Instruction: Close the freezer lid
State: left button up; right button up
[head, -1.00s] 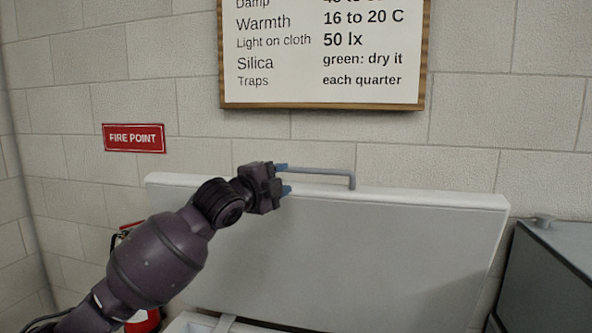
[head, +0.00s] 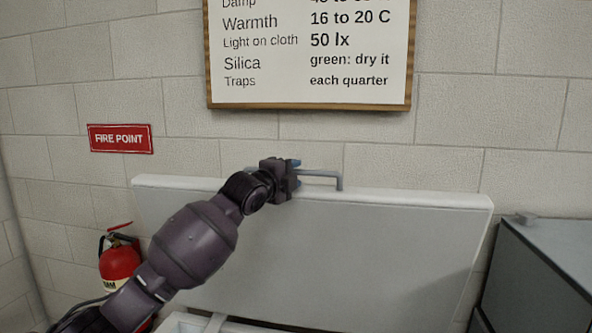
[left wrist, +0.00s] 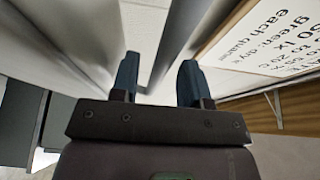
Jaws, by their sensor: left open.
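The freezer lid (head: 330,250) is white and stands raised, nearly upright, in front of the wall in the head view. A grey bar handle (head: 325,173) runs along its top edge. My left gripper (head: 296,168) is at the left part of this handle. In the left wrist view its two blue fingers (left wrist: 158,80) are apart, and the grey handle bar (left wrist: 172,50) shows between them, not clamped. A bit of the freezer body (head: 185,322) shows below the lid, partly hidden by my left arm. My right gripper is not in view.
A red fire extinguisher (head: 120,262) stands left of the freezer, behind my left arm. A dark grey cabinet (head: 545,270) stands close on the right. A framed notice board (head: 310,50) and a fire point sign (head: 120,138) hang on the wall.

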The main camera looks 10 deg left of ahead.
pick_arm(q)
jog(key=shift+x, duration=0.85)
jog(key=shift+c, duration=0.2)
grip_shut()
